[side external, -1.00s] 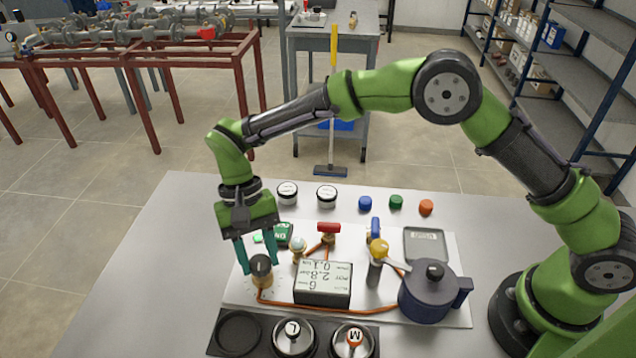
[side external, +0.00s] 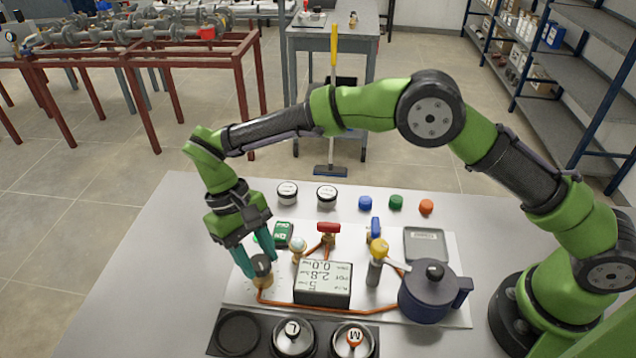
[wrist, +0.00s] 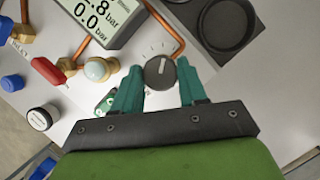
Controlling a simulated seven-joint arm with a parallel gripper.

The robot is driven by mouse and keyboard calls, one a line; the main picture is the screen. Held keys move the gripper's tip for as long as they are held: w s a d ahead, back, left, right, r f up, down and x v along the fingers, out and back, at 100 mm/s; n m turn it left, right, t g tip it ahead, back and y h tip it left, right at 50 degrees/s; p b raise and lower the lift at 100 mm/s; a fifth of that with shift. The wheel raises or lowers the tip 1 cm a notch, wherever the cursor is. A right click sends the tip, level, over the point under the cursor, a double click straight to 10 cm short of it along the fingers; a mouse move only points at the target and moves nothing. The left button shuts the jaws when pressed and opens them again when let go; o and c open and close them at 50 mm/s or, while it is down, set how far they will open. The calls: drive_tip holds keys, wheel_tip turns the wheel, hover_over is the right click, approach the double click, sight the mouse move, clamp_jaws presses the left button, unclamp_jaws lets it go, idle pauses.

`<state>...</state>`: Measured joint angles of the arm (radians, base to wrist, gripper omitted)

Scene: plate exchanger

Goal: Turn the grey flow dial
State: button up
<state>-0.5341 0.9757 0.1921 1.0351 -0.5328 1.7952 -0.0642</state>
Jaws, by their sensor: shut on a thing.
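The grey flow dial (side external: 262,266) stands on a brass fitting at the left end of the copper pipe. In the wrist view the dial (wrist: 160,73) is a dark grey knob with a pale pointer line, and tick marks on the panel surround it. My gripper (side external: 259,261) is tilted over the dial with its teal fingers on either side, shut on it. The fingers of my gripper (wrist: 160,66) flank the knob in the wrist view. The display (side external: 322,282) beside it seems to read 5, 2.8 bar and 0.0.
A red-handled valve (side external: 328,228), a blue-handled valve (side external: 376,228) and a dark pot (side external: 426,300) stand on the white panel. A dark tray (side external: 238,335) with round recesses lies in front. Small caps (side external: 396,202) lie behind the panel. The table's left side is clear.

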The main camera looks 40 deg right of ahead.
drive_tip(key=o, duration=1)
drive_tip(key=shift+o, duration=0.2)
drive_tip(key=shift+r, duration=0.1)
drive_tip(key=v, duration=0.7)
drive_tip(key=shift+r, duration=0.2)
drive_tip(key=shift+w, duration=0.1)
